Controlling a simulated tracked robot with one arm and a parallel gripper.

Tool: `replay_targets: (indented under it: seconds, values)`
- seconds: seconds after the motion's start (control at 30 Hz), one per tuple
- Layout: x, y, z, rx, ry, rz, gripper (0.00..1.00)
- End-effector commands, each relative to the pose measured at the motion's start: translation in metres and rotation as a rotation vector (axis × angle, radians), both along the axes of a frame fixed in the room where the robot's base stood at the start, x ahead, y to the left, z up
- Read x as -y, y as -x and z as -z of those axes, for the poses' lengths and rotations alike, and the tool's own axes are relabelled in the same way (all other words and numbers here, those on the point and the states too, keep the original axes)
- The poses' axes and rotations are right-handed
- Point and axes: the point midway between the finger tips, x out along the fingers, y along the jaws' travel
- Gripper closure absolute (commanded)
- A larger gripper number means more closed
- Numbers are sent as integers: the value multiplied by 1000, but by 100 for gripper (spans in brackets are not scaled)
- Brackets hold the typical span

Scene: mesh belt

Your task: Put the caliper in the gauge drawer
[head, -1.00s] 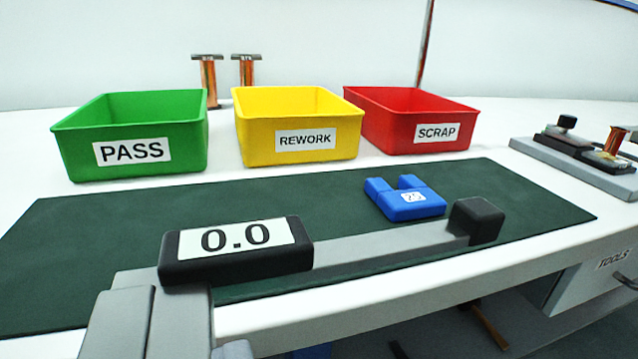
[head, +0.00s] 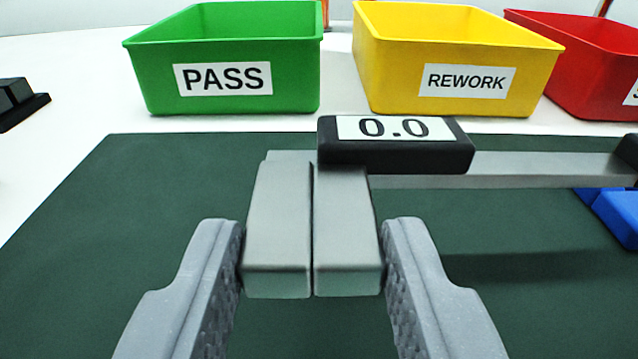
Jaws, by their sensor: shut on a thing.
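The caliper (head: 395,158) is a grey bar with a black display block reading 0.0 and two grey jaws side by side. My gripper (head: 312,262) is shut on the caliper's jaws, one finger on each outer side. The bar runs level to the right, and its black end is cut off at the right edge. The caliper appears held above the dark green mat (head: 150,240), with a shadow on the mat to the right. The gauge drawer is not in view.
A green PASS bin (head: 225,50), a yellow REWORK bin (head: 460,60) and a red SCRAP bin (head: 590,70) stand in a row behind the mat. A blue gauge block (head: 620,212) lies at the right, partly behind the bar. A black object (head: 18,103) sits at far left.

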Motion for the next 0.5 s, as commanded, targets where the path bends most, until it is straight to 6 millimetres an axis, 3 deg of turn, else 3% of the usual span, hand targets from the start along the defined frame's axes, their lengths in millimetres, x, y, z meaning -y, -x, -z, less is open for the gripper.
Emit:
replay_targets:
  seconds: [0.3, 0.5]
  values:
    - [-2, -46, 25, 0, 0, -1, 94]
    - [-2, -57, 29, 1, 1, -2, 94]
